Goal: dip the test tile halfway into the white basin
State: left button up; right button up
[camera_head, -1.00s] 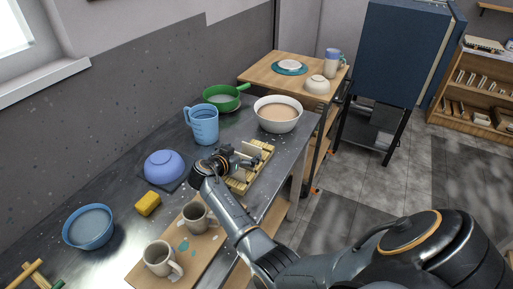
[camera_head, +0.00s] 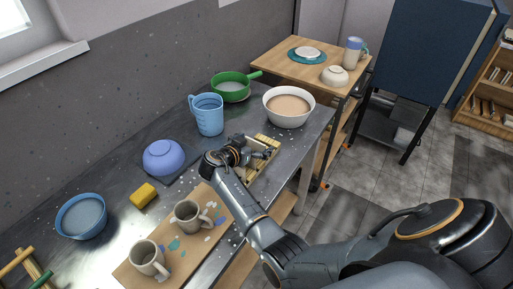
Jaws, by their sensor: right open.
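The white basin (camera_head: 268,109), a round bowl of tan liquid, stands at the far right end of the metal bench. A pale yellow slotted rack (camera_head: 256,172) lies on the bench in front of it. My right gripper (camera_head: 268,154) is open, low over the rack and short of the basin. The fingers and wrist cover much of the rack, so I cannot clearly make out the test tile there. My left gripper is not in view.
A blue measuring jug (camera_head: 209,118), a green pan (camera_head: 232,92) and an upturned blue bowl (camera_head: 163,157) stand behind my right arm. A yellow sponge (camera_head: 145,195) and two mugs (camera_head: 188,216) are nearer. A wooden cart (camera_head: 284,64) stands beyond.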

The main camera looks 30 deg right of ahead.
jog(key=c, duration=1.6)
jog(key=shift+r+p, duration=1.9)
jog(key=shift+r, duration=1.7)
jog(key=shift+f, duration=0.1)
